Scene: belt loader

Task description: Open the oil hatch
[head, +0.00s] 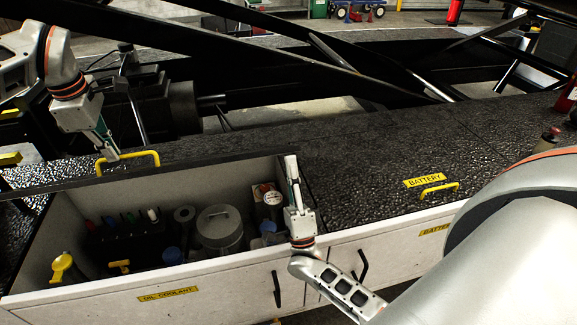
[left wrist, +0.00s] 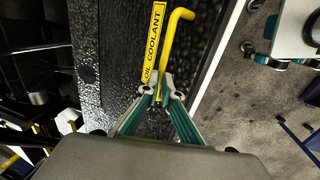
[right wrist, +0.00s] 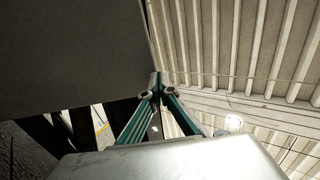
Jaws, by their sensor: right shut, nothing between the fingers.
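The oil coolant hatch (head: 70,182) stands raised, so its compartment (head: 45,262) is open to view. Its yellow handle (head: 145,156) sits on the raised edge. My left gripper (head: 113,156) is at this handle, and in the left wrist view its fingers (left wrist: 163,92) close around the handle (left wrist: 172,35) beside the yellow OIL COOLANT label (left wrist: 154,40). My right gripper (head: 292,160) points up at the hatch's right end, shut and empty. In the right wrist view its fingertips (right wrist: 157,88) are near a large grey panel (right wrist: 70,50); contact is unclear.
The compartment holds a grey canister (head: 219,230), yellow-capped and blue-capped containers and several small bottles. The closed battery hatch (head: 375,165), with its yellow handle (head: 440,189), lies to the right. Black beams (head: 290,55) cross behind the counter.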

